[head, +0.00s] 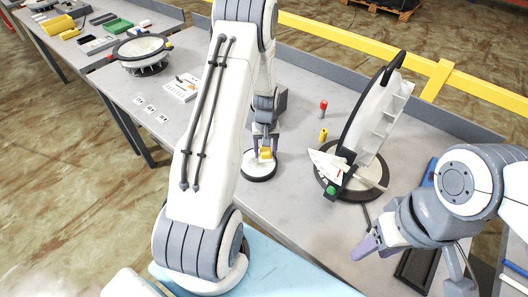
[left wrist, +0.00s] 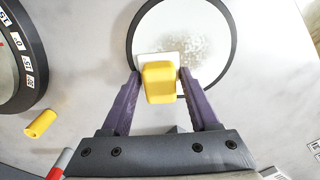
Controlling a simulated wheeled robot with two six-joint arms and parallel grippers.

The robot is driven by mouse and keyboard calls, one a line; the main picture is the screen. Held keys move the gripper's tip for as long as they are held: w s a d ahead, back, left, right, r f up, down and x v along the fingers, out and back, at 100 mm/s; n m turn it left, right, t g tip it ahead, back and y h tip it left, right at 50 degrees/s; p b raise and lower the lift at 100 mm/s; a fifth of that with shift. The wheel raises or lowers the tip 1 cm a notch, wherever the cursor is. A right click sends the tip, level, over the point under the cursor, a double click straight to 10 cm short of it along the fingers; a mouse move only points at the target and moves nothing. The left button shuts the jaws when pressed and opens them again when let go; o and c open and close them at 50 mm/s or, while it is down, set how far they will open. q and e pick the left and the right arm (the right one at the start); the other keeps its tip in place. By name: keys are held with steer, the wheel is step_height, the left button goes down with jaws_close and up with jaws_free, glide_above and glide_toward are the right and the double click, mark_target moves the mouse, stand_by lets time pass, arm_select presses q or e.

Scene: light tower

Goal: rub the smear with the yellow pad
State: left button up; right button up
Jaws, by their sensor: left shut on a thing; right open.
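The yellow pad (left wrist: 159,82) is between the fingers of my left gripper (left wrist: 158,90), which is shut on it. A pale white layer shows at the pad's far edge. The pad is over a round white disc with a dark rim (left wrist: 132,40), at its near left part. The smear (left wrist: 196,46) is a speckled grey-brown patch on the disc, just right of and beyond the pad. I cannot tell whether the pad touches the disc. In the head view the pad (head: 266,153) is over the disc (head: 258,170). My right gripper (head: 412,262) is open and empty at the lower right.
A tilted white part with a black rim on a round dark base (head: 329,185) stands right of the disc. Number cards (head: 151,111) lie to the left. A dark tray (head: 414,268) is near my right gripper.

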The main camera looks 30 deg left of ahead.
mark_target(251, 171)
arm_select(q)
steer(key=shift+s+a+f, duration=0.1)
steer(key=shift+s, duration=1)
steer(key=shift+s+a+f, duration=0.1)
steer(key=shift+s, duration=1)
steer(key=shift+s+a, duration=0.15)
steer(key=shift+s, duration=1.6)
steer(key=shift+w+a+r+p, duration=0.1)
steer(key=shift+r+p, duration=1.3)
steer(key=shift+r, duration=0.2)
steer(key=shift+w+r+p, duration=0.1)
steer(key=shift+r+p, duration=1.25)
steer(key=shift+r, duration=0.25)
steer(key=shift+r, duration=0.1)
step_height(251, 171, up, 3)
steer(key=shift+f+p, duration=0.1)
steer(key=shift+p, duration=1.15)
